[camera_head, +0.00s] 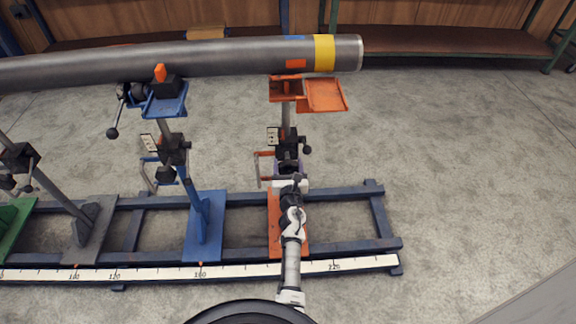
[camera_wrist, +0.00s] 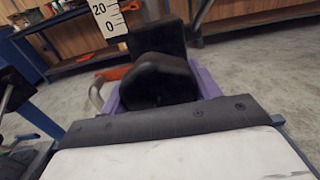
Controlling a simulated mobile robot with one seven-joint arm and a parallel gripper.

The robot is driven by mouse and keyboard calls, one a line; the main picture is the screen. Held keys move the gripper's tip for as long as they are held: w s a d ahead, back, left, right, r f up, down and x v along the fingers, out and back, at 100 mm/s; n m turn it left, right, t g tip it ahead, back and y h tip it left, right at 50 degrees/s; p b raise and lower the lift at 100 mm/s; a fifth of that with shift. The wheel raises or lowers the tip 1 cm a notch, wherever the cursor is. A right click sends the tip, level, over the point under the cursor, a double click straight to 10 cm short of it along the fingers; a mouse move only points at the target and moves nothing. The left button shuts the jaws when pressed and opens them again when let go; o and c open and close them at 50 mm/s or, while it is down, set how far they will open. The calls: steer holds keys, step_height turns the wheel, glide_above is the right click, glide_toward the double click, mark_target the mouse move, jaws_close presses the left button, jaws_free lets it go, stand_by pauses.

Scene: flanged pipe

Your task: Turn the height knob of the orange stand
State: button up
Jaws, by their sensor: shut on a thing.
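The orange stand has an orange base plate (camera_head: 274,232), a grey post, a black clamp block and an orange top (camera_head: 325,95) under the right end of the pipe. My gripper (camera_head: 288,168), with purple fingers, is at the front of the clamp block. In the wrist view my gripper (camera_wrist: 158,90) has a finger on each side of a black height knob (camera_wrist: 160,76) and is shut on it. The knob is mostly hidden in the head view by my gripper and arm. A height scale (camera_wrist: 107,17) shows at the top of the wrist view.
A long grey pipe (camera_head: 200,60) with a yellow band lies across the top. A blue stand (camera_head: 203,225) is to the left, with a grey and a green stand farther left. The stands are on a blue rail frame (camera_head: 345,194). Floor on the right is clear.

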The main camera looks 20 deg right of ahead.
steer(key=shift+m, duration=0.3)
steer(key=m+p, duration=0.1)
steer(key=m, duration=0.3)
steer(key=shift+a+m, duration=0.15)
steer(key=shift+m, duration=0.15)
steer(key=m+p, duration=0.1)
steer(key=m, duration=0.4)
steer(key=shift+r+m, duration=0.1)
steer(key=shift+m, duration=0.2)
steer(key=m+p, duration=0.1)
steer(key=m, duration=0.4)
steer(key=shift+r+p, duration=0.1)
steer(key=shift+p, duration=0.3)
steer(key=m+p, duration=0.1)
steer(key=m, duration=0.4)
steer(key=shift+m+p, duration=0.4)
steer(key=o, duration=1)
